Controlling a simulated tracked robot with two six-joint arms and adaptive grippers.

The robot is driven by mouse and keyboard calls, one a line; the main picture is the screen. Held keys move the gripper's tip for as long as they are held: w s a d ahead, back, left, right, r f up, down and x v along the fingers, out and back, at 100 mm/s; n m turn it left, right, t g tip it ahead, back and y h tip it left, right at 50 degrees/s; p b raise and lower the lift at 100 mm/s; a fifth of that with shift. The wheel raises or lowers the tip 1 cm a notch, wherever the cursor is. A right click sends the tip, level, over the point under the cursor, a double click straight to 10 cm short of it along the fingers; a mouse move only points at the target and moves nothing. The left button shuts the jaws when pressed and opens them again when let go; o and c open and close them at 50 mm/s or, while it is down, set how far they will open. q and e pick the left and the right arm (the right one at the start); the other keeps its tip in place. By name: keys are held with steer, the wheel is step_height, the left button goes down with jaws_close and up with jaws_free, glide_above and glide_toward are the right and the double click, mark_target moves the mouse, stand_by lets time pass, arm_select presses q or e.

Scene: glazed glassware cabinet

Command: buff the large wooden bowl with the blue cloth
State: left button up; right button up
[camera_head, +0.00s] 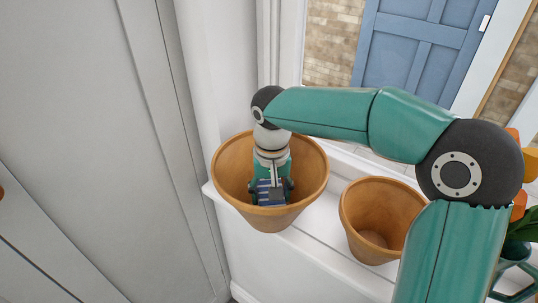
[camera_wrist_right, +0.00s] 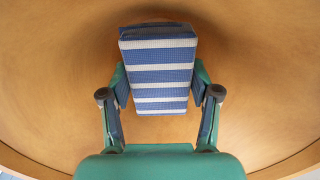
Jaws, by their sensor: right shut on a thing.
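The large wooden bowl (camera_head: 225,168) is the left one of two tan vessels on the white ledge. It also fills the right wrist view (camera_wrist_right: 50,85), where its smooth inner wall curves around my gripper. My right gripper (camera_head: 268,190) reaches down inside the bowl. In the right wrist view the gripper (camera_wrist_right: 159,90) is shut on the blue cloth (camera_wrist_right: 159,65), a folded pad with white stripes. The cloth lies close to the bowl's inner surface; I cannot tell whether it touches. In the head view the cloth (camera_head: 270,197) is partly hidden by the gripper. My left gripper is not in view.
A smaller tan pot (camera_head: 350,215), empty, stands right of the bowl on the white ledge (camera_head: 320,255). A grey panel (camera_head: 80,130) stands close on the left.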

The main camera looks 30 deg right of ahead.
steer(key=shift+w+d+f+b, duration=0.1)
steer(key=shift+w+f+b, duration=0.1)
steer(key=shift+f, duration=0.35)
steer(key=shift+w+d+f+b, duration=0.1)
steer(key=shift+w+f+b, duration=0.15)
steer(key=shift+f, duration=0.3)
steer(key=shift+w+d+f+b, duration=0.1)
steer(key=shift+w+f+b, duration=0.1)
steer(key=shift+f, duration=0.35)
steer(key=shift+r, duration=0.1)
steer(key=shift+w+d+r+p, duration=0.2)
steer(key=shift+w+r+p, duration=0.2)
steer(key=shift+p, duration=0.3)
step_height(320, 180, up, 9)
steer(key=p, duration=0.7)
steer(key=shift+f, duration=0.2)
step_height(320, 180, up, 2)
steer(key=shift+p, duration=0.4)
steer(key=shift+w+r, duration=0.1)
steer(key=shift+r, duration=0.25)
step_height(320, 180, up, 10)
steer(key=shift+f, duration=0.2)
